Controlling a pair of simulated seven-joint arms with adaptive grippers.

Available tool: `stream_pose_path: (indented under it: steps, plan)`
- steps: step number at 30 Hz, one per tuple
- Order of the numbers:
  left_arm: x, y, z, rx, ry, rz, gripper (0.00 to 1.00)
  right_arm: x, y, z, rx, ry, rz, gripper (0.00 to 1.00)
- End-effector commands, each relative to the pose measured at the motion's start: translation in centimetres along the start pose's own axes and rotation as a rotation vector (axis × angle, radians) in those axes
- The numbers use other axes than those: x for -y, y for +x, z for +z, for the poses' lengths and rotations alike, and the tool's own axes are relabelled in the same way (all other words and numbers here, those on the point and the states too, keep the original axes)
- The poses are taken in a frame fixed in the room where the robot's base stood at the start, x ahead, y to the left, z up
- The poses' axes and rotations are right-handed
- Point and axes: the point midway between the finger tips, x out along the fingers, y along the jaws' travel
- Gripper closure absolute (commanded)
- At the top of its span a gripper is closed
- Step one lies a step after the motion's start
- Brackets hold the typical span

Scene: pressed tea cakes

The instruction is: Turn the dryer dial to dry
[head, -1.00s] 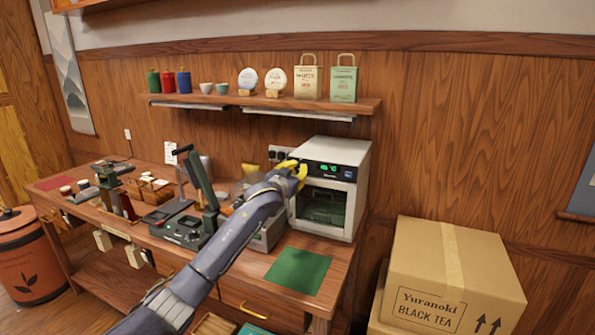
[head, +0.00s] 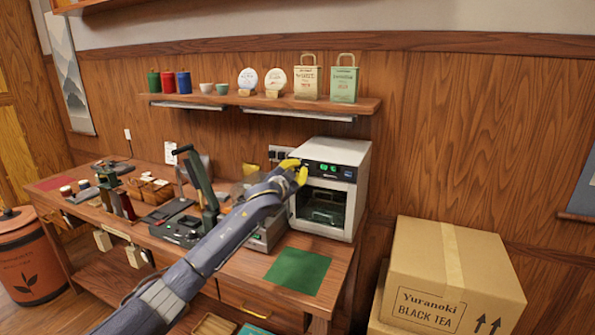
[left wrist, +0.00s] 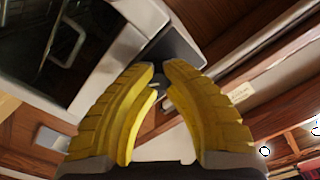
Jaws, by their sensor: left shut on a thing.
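The dryer (head: 362,152) is a white box with a dark control panel (head: 345,172), green lit readouts and a dark glass door. My left gripper (head: 299,172) has its yellow fingers at the left end of that panel. The dial is hidden behind them in the head view. In the left wrist view the fingertips of my left gripper (left wrist: 158,76) close around a small dark dial (left wrist: 160,85) with a pale mark, beside the dryer's white edge (left wrist: 133,30). Which setting the dial points to cannot be read. My right gripper is not in view.
A green mat (head: 298,270) lies in front of the dryer. A press with an upright lever (head: 199,180) stands left of my forearm. A shelf (head: 262,101) with cups, tins and bags hangs above. Cardboard boxes (head: 450,272) stand right of the bench.

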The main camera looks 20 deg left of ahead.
Motion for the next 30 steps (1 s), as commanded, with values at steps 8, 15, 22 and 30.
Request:
stream_pose_path:
  steps: [8,15,22,30]
  plan:
    - [-0.24,0.00,0.57,0.010,0.002,0.003,1.00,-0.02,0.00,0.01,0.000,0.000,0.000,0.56]
    - [-0.15,0.00,0.41,0.007,0.001,0.002,0.67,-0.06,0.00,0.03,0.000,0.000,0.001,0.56]
    - [-0.06,0.00,0.21,0.004,0.000,0.001,0.51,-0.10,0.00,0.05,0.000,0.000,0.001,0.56]
    - [-0.04,-0.45,0.18,0.002,-0.001,0.001,0.51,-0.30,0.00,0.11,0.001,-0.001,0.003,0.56]
